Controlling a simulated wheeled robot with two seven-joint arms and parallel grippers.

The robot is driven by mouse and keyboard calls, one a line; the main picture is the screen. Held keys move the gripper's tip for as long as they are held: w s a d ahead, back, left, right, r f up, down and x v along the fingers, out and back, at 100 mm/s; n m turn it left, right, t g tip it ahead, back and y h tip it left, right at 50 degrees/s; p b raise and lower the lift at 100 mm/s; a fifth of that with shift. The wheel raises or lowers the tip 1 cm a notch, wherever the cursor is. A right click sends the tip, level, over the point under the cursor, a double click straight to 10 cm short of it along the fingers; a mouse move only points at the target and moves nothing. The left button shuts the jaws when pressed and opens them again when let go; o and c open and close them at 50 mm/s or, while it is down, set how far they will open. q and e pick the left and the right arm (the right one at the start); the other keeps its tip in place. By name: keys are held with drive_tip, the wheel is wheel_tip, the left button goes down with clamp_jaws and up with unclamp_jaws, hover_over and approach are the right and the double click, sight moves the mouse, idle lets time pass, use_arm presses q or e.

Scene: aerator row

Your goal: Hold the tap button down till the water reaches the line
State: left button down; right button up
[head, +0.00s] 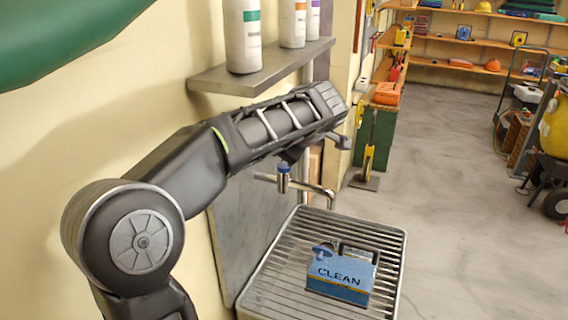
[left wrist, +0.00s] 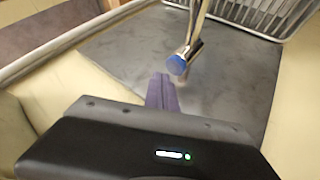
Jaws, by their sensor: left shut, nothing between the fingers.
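The tap (head: 318,188) comes out over a slatted metal drain rack, with a blue button (head: 283,170) on it. The tap also shows in the left wrist view (left wrist: 195,35), its blue button (left wrist: 177,65) close to my fingertips. My left gripper (left wrist: 162,78) is shut and empty, its fingers pointing at the button; I cannot tell whether they touch it. In the head view my own arm mostly hides the fingers. A blue box marked CLEAN (head: 338,277) stands on the rack below the tap. No water or fill line can be made out. My right gripper is not in view.
A wall shelf (head: 215,80) with several white bottles (head: 243,35) hangs above my left arm. The slatted rack (head: 398,240) has bare slats around the box. Open floor (head: 450,150) lies to the right, with shelving behind.

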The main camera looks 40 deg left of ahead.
sight(286, 167)
use_arm(q)
drive_tip(key=shift+r, duration=0.1)
drive_tip(key=shift+r+p, duration=1.35)
drive_tip(key=shift+r, duration=1.1)
